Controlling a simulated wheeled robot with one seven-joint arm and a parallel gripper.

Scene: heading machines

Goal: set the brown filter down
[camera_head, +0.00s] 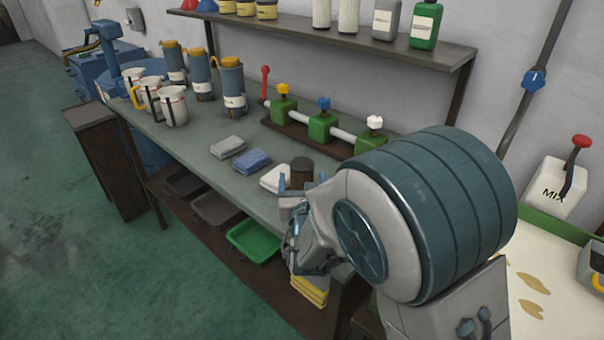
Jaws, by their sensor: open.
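The brown filter (301,168) is a short dark brown cylinder. It stands upright at the front part of the grey bench (205,140), just right of a folded white cloth (274,179). My gripper (302,178) is open at the filter, with one blue finger to its left and another to its right. The lower part of the filter is hidden by my gripper, so I cannot tell whether the fingers touch it or exactly how its base meets the bench.
Grey (228,147) and blue (252,161) folded cloths lie to the left. A pipe with green valves (323,127) runs behind. Jugs (173,106) and blue-grey canisters (232,84) stand farther left. A shelf (330,35) hangs above; trays, one green (254,240), sit below.

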